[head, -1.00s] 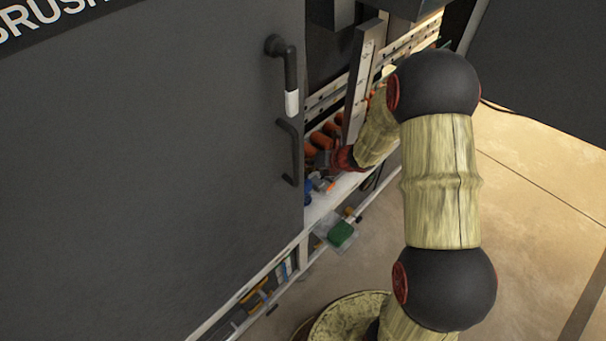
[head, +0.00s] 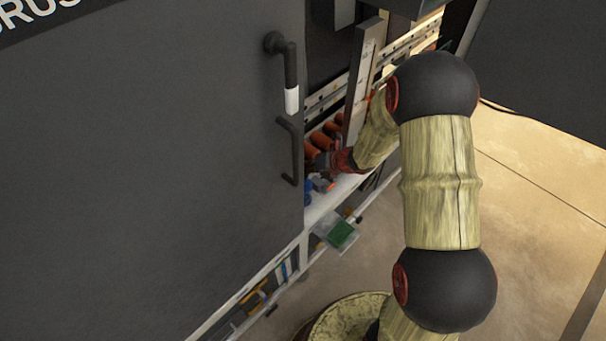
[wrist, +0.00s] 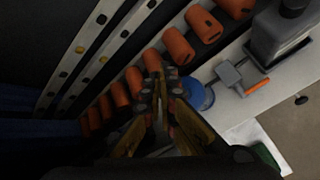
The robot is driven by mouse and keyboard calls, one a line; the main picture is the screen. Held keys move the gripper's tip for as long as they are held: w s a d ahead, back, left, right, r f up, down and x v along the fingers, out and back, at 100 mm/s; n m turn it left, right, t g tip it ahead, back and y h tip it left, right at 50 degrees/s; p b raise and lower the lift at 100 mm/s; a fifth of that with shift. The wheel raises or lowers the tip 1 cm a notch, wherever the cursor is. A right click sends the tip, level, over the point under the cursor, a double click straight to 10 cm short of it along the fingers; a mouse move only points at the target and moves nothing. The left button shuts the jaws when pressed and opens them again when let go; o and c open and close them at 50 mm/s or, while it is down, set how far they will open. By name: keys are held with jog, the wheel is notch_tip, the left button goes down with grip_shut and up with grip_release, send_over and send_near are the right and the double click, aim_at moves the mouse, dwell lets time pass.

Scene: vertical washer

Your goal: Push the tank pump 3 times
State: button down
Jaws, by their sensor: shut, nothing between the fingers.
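I cannot tell for certain which part is the tank pump. In the wrist view, a grey block with a dark round knob on top (wrist: 283,32) stands on the white shelf at the upper right. A small grey fitting with an orange end (wrist: 235,76) and a blue round part (wrist: 198,95) lie nearer. My gripper (wrist: 163,82) is shut and empty, its fingertips over the edge of a row of orange cylinders (wrist: 178,46), left of the blue part.
A large dark door panel (head: 150,170) with two handles (head: 290,75) fills the left of the head view. Perforated metal rails (wrist: 100,50) run beside the cylinders. A green item (head: 342,234) sits low outside the shelf (head: 322,204). Open floor lies at right.

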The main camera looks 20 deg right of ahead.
jog(key=shift+f+b, duration=0.8)
jog(key=shift+f, duration=0.35)
dwell(0.9)
jog(key=shift+r, duration=0.1)
jog(key=shift+r+p, duration=1.5)
jog(key=shift+r, duration=0.1)
notch_tip(320, 180, up, 5)
jog(key=p, duration=0.4)
jog(key=shift+r, duration=0.1)
dwell(1.5)
